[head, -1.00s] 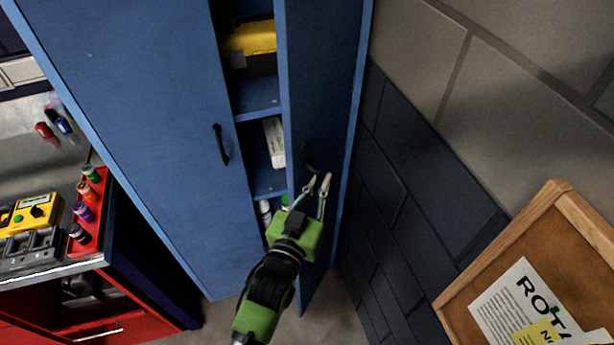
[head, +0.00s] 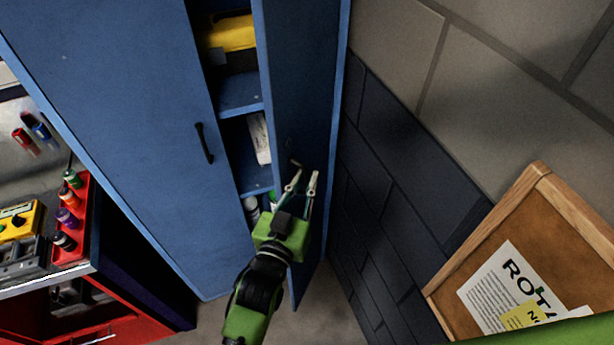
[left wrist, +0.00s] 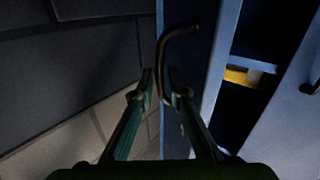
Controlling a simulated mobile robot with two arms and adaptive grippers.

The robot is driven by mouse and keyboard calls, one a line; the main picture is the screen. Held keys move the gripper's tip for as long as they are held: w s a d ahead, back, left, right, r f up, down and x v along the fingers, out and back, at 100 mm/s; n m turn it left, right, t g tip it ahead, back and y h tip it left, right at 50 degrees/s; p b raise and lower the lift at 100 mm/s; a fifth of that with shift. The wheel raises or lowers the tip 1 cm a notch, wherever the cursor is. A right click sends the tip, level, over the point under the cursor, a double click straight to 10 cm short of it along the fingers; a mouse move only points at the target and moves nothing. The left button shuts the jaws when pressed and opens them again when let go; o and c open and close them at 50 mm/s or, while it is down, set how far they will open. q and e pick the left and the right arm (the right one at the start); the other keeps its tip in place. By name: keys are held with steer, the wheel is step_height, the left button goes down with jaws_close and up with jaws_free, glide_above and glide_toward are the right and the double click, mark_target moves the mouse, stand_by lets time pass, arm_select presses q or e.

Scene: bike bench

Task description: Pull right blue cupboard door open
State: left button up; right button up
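The right blue cupboard door (head: 300,90) stands partly open, swung outward, with the shelves showing beside it. Its dark handle (head: 296,163) is also in the left wrist view (left wrist: 163,56), curved and near the fingertips. My left gripper (head: 302,179) is at this handle. In the left wrist view its two fingers (left wrist: 160,78) are apart, one on each side of the handle's bar, with a gap showing; firm contact cannot be told. The left blue door (head: 120,110) is shut. My right gripper is out of view.
A yellow case (head: 232,33) and a white box (head: 259,138) sit on the cupboard shelves. A dark brick wall (head: 400,200) is close on the right, with a cork board (head: 500,240) in front. A red workbench (head: 120,318) stands at left.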

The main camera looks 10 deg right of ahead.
arm_select(q)
steer(key=v, duration=1.1)
